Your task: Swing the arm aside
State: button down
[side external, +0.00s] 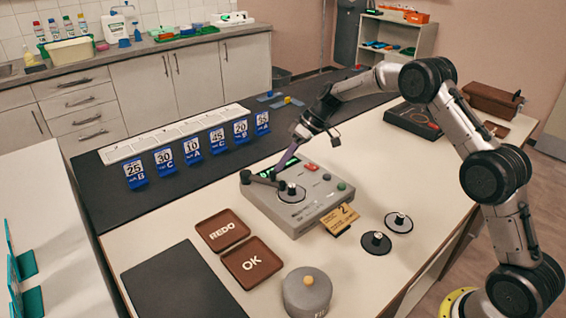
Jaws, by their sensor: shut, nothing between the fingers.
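My arm reaches in from the right side of the side external view and bends over the table. My gripper (262,180) is at its end, low over the grey device (302,210) with a green display, buttons and a round disc (291,192) on top. The fingers look shut with nothing visible between them. I cannot tell whether the fingertips touch the device.
Two brown trays, REDO (222,231) and OK (251,262), lie left of the device. A grey lidded pot (307,292) stands in front. Several numbered blue tags (192,147) stand behind.

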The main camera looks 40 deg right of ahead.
aim_at(275, 176)
jog(key=shift+s+a+m+t+h, duration=0.3)
jog(key=shift+s+a+m+t, duration=0.2)
jog(key=shift+a+m, duration=0.3)
jog(key=shift+s+a+m+t+h, duration=0.35)
jog(key=shift+s+a+m, duration=0.2)
jog(key=shift+m, duration=0.35)
jog(key=a+m+t, duration=0.1)
jog(key=s+a+m+h, duration=0.1)
jog(key=m, duration=0.1)
jog(key=shift+a+t, duration=0.35)
jog(key=shift+a, duration=0.05)
jog(key=shift+a+m+h, duration=0.25)
jog(key=shift+a+m, duration=0.05)
jog(key=shift+m, duration=0.1)
jog(key=shift+a, duration=1.05)
jog(key=shift+a, duration=0.2)
jog(key=shift+s, duration=0.1)
jog(key=d, duration=0.1)
jog(key=s+d, duration=0.1)
jog(key=d, duration=0.1)
jog(key=s+d, duration=0.1)
jog(key=shift+d+r, duration=0.2)
jog(key=shift+r, duration=0.15)
jog(key=a+v, duration=0.1)
jog(key=v, duration=0.8)
jog(key=shift+s, duration=0.5)
